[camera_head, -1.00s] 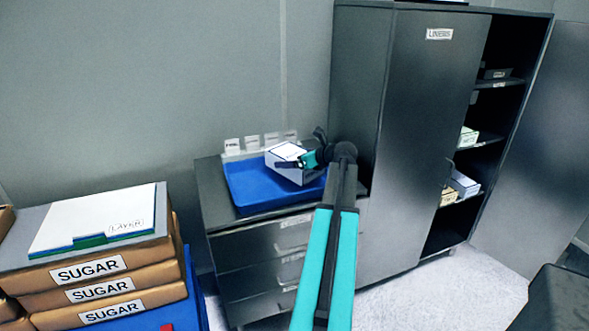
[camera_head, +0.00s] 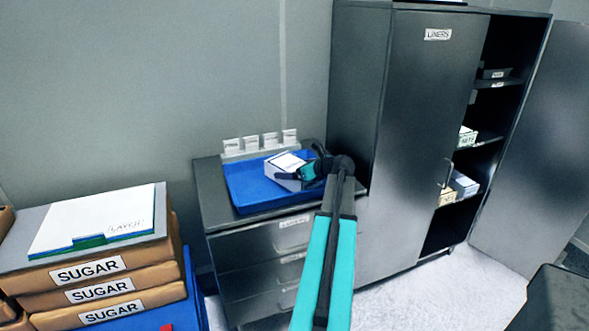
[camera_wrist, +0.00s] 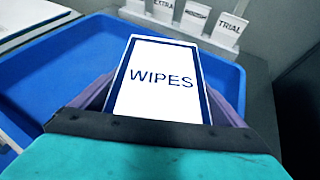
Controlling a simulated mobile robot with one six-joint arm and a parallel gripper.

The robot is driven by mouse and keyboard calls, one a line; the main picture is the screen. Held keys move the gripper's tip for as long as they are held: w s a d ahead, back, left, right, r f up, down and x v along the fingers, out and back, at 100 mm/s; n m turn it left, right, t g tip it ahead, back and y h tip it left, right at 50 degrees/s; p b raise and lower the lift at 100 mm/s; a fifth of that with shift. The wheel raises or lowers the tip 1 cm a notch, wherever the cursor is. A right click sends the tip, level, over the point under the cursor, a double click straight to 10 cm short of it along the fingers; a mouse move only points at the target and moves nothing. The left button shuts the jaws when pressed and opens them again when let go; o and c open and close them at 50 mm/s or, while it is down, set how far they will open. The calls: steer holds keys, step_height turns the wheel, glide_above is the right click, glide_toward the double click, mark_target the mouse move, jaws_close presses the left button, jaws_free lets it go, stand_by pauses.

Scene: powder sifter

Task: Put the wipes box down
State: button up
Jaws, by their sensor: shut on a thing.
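The wipes box (camera_head: 284,168) is a white box with a dark-edged top, and in the wrist view its face (camera_wrist: 160,85) reads WIPES. My gripper (camera_head: 300,176) is shut on it, with one finger along each side. The box is in or just over the blue tray (camera_head: 238,187), which also surrounds it in the wrist view (camera_wrist: 50,72). The underside of the box is hidden, so I cannot tell whether it touches the tray floor.
The tray is on a dark drawer unit (camera_head: 225,222). Several small label cards (camera_head: 251,143) stand behind it. A tall cabinet (camera_head: 400,120) with an open door is close on the right. Stacked SUGAR packs (camera_head: 110,270) stand at the left. The tray's left part is bare.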

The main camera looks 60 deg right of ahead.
stand_by(0.3)
steer(key=o, duration=0.9)
steer(key=shift+f, duration=0.1)
steer(key=shift+o, duration=0.2)
steer(key=b+v, duration=0.1)
steer(key=v, duration=1.1)
steer(key=shift+b, duration=0.3)
steer(key=shift+a, duration=0.1)
